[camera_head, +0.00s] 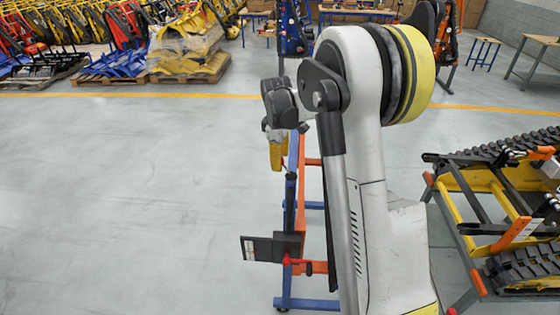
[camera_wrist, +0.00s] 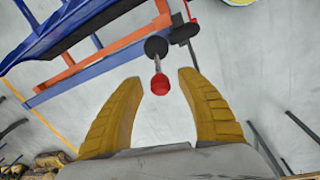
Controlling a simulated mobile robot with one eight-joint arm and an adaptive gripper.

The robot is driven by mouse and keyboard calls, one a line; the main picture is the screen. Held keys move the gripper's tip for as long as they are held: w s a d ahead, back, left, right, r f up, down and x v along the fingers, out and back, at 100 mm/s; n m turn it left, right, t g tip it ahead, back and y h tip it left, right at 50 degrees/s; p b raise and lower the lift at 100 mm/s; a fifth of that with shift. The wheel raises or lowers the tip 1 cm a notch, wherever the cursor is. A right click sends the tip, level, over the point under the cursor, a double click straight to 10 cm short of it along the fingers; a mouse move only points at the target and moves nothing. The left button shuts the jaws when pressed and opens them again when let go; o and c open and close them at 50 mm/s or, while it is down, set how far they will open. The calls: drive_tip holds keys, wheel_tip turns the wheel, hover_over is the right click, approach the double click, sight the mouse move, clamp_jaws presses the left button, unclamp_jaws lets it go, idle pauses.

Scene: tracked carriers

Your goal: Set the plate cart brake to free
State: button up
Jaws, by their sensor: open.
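The plate cart (camera_head: 302,222) is a blue and orange frame, partly hidden behind my arm in the head view. It carries a dark flat plate (camera_head: 262,248) low on its left side, with a small red part (camera_head: 287,261) beside it. In the wrist view the cart's blue and orange bars (camera_wrist: 95,65) cross the upper left. A lever with a red knob (camera_wrist: 160,84) sticks out from a black round hub (camera_wrist: 156,47). My gripper (camera_wrist: 159,78) is open, its yellow fingers either side of the knob in the picture; contact does not show. In the head view my gripper (camera_head: 276,165) points down beside the cart.
A tracked carrier (camera_head: 490,215) with yellow and orange parts stands close on the right. Wrapped yellow goods (camera_head: 187,48) and blue and red machines on pallets stand at the back left. The grey floor (camera_head: 120,200) at left is clear. A yellow line crosses it.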

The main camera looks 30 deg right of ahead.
drive_tip(key=shift+f, duration=0.5)
drive_tip(key=shift+c, duration=0.4)
clamp_jaws()
